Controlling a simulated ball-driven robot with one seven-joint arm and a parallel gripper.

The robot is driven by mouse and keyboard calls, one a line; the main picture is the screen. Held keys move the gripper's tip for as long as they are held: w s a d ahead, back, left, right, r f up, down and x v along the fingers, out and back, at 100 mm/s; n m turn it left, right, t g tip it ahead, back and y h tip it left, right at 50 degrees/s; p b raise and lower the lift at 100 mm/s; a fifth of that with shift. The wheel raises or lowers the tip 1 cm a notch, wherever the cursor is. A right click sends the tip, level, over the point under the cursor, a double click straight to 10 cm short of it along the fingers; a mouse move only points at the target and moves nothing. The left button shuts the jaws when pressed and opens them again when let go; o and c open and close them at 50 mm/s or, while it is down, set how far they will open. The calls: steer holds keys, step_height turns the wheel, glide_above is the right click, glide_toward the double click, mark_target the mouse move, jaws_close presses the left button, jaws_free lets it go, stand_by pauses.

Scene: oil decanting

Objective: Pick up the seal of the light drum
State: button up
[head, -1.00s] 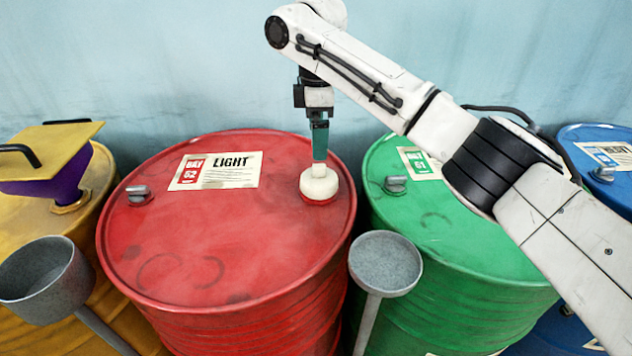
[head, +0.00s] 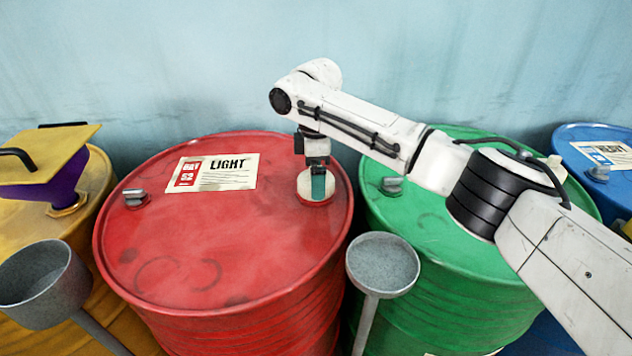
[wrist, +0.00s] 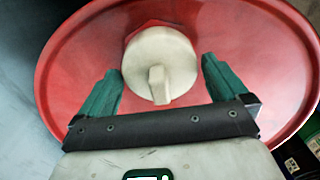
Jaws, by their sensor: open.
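The light drum (head: 200,255) is red and carries a label (head: 212,172) reading "LIGHT". Its seal (head: 305,186) is a round cream cap with a raised grip bar, sitting on the drum's top at the right. The seal also shows in the wrist view (wrist: 160,65), between the two green fingers. My gripper (head: 318,190) is down at the seal and partly hides it in the head view. In the wrist view my gripper (wrist: 160,85) is open, one finger on each side of the seal, with gaps visible.
A small grey cap (head: 135,196) is on the red drum's left. A green drum (head: 470,290) stands right, a yellow drum (head: 95,210) with a purple funnel (head: 60,185) left. Grey round cups on stems, left (head: 40,285) and middle (head: 382,265), stand in front.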

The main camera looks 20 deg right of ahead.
steer(key=c, duration=1.1)
steer(key=shift+r, duration=0.15)
steer(key=shift+r, duration=0.6)
steer(key=shift+s+r+p, duration=0.25)
steer(key=shift+s+r, duration=1.65)
steer(key=shift+s, duration=0.45)
steer(key=shift+s+r+p, duration=0.3)
steer(key=shift+s+r, duration=1.65)
steer(key=shift+s, duration=0.35)
steer(key=shift+s+r+p, duration=0.25)
steer(key=shift+s+r, duration=1.65)
steer(key=shift+s, duration=0.45)
steer(key=shift+r, duration=0.15)
